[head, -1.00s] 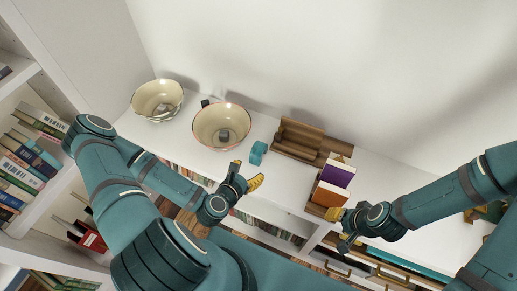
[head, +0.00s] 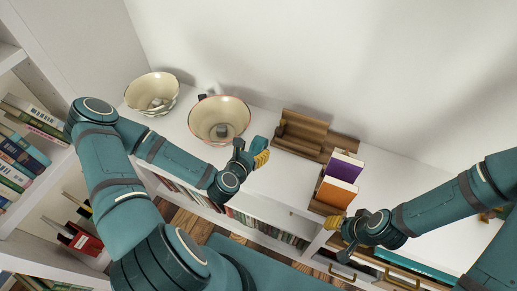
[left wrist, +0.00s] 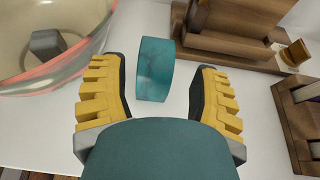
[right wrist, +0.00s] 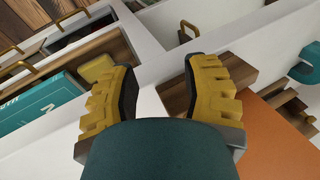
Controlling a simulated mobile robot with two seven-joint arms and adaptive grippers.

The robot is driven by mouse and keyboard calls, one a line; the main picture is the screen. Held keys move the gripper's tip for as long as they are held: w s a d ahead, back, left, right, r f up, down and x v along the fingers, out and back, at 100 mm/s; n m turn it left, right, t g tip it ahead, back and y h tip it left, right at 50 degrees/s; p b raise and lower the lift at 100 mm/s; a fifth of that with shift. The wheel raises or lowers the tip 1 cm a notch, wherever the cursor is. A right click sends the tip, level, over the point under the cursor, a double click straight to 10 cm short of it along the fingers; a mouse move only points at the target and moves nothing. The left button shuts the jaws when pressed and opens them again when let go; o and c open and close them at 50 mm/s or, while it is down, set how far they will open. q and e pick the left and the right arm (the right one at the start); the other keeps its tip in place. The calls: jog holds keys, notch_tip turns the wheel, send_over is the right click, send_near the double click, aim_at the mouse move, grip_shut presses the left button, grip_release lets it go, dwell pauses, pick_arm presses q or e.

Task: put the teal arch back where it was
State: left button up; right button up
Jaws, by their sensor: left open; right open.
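The teal arch (left wrist: 154,68) stands on the white top in the left wrist view, ahead of and between the two yellow fingers, with visible gaps on both sides. In the head view it (head: 259,144) is partly hidden by my left gripper (head: 252,158). My left gripper, also in the left wrist view (left wrist: 155,95), is open and empty. My right gripper (head: 346,224) is open beside the front end of the wooden book holder; it also shows in the right wrist view (right wrist: 163,95) with nothing gripped.
A red-rimmed bowl (head: 205,132) with a grey block inside stands just left of the arch. Stacked cream bowls (head: 152,88) are further left. A stepped wooden stand (head: 305,132) is behind right. Purple (head: 346,165) and orange (head: 335,193) books stand near my right gripper.

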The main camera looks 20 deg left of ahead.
aim_at(257, 144)
pick_arm(q)
jog(key=shift+b+x, duration=0.6)
jog(key=shift+x, duration=2.25)
jog(key=shift+s+a, duration=0.1)
jog(key=shift+a, duration=0.05)
grip_shut()
